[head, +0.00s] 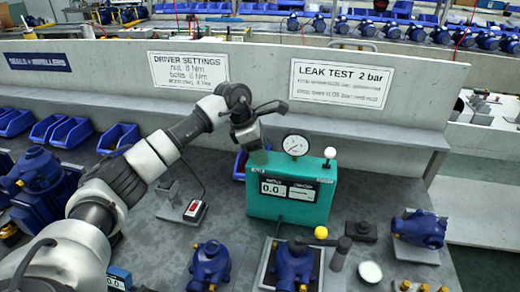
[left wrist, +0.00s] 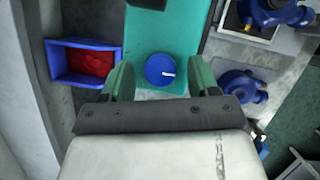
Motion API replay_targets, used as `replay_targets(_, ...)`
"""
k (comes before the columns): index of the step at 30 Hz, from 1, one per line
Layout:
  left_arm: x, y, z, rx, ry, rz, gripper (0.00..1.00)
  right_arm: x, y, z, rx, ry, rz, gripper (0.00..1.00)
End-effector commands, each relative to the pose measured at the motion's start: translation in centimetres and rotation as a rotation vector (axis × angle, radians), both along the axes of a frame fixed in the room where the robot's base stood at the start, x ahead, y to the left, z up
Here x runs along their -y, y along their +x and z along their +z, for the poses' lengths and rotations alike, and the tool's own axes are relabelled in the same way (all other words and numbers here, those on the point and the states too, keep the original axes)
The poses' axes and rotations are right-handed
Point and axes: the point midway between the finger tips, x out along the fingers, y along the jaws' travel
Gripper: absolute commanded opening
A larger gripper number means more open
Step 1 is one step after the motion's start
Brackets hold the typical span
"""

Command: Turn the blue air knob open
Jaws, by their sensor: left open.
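The blue air knob (left wrist: 160,70) shows in the left wrist view as a round disc on the teal leak tester (left wrist: 140,30), with a white mark pointing right. In the head view the teal tester (head: 290,208) stands on the bench and its knob is hidden from that side. My left gripper (left wrist: 161,77) is open and empty, with one green finger on each side of the knob and a gap between each finger and it. In the head view my left gripper (head: 256,152) is at the tester's back left. My right gripper is not in view.
A gauge (head: 295,145) and a white-tipped lever (head: 330,153) stand on the tester. A blue bin with red parts (left wrist: 88,63) is left of the fingers. Blue pumps (head: 210,264) stand in front. A panel with signs (head: 340,84) rises behind.

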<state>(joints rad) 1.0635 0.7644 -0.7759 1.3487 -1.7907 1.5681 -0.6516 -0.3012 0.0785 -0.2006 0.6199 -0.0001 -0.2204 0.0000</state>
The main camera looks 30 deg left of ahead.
Motion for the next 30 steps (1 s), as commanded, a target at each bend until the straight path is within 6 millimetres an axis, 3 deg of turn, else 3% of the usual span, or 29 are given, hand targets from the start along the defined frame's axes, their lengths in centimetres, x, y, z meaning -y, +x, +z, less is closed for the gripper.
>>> replay_targets(10, 0.14, 0.07, -0.39, -0.001, 0.0, 0.0, 0.59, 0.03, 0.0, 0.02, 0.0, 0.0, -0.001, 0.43)
replay_targets(18, 0.13, 0.06, -0.36, 0.0, 0.0, 0.0, 0.18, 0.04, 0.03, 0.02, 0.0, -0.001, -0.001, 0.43)
replay_targets(20, 0.13, 0.06, -0.35, 0.0, 0.0, 0.0, 0.11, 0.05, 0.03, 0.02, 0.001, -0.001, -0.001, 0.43)
replay_targets(30, 0.14, 0.05, -0.3, 0.001, 0.0, 0.058, 0.11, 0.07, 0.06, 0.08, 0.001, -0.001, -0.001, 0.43)
